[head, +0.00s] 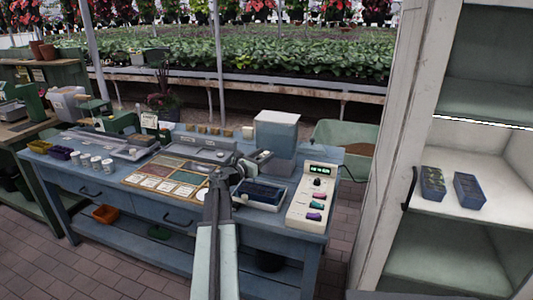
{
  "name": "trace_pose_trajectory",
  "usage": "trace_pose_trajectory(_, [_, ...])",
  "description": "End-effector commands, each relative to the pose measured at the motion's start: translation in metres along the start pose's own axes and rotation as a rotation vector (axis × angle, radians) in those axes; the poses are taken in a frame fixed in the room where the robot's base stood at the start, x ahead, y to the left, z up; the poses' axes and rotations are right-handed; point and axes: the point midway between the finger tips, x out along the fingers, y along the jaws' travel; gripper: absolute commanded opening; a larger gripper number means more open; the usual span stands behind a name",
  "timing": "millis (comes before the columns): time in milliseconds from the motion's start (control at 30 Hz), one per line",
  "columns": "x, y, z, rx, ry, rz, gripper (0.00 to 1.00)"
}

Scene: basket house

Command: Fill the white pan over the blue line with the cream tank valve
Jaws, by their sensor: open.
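A pale, boxy tank (277,138) with a grey-blue upper part stands at the back right of the blue table; I take it for the cream tank. Its valve cannot be made out clearly; dark parts lie between the tank and my gripper. A shallow white-rimmed pan (273,207) with a dark blue inside sits in front of the tank. I cannot make out a blue line or a water level in it. My gripper (238,166) is open and appears empty, left of the tank and up-left of the pan. My arm hides part of the table.
A cream control box (313,196) with a green display stands right of the pan. A sectioned wooden board (150,182), white cups (96,163) and trays lie left. A white cabinet (390,165) with blue boxes stands right. The brick floor (90,270) in front is clear.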

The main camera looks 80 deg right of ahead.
Motion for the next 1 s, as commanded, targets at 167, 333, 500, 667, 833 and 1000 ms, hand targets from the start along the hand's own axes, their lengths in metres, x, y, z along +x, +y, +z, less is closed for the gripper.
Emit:
trace_pose_trajectory(167, [0.024,0.001,0.000,0.001,0.000,0.000,0.43])
trace_pose_trajectory(333, [0.024,0.000,0.000,0.001,0.001,0.001,0.43])
trace_pose_trajectory(500, [0.024,0.001,0.000,0.001,0.001,0.001,0.10])
trace_pose_trajectory(667, [0.029,0.005,0.000,0.001,0.001,0.002,0.00])
trace_pose_trajectory(833, [0.022,0.003,0.000,0.002,0.001,0.023,0.00])
trace_pose_trajectory(1000, [0.024,-0.001,0.000,0.002,0.001,0.087,0.00])
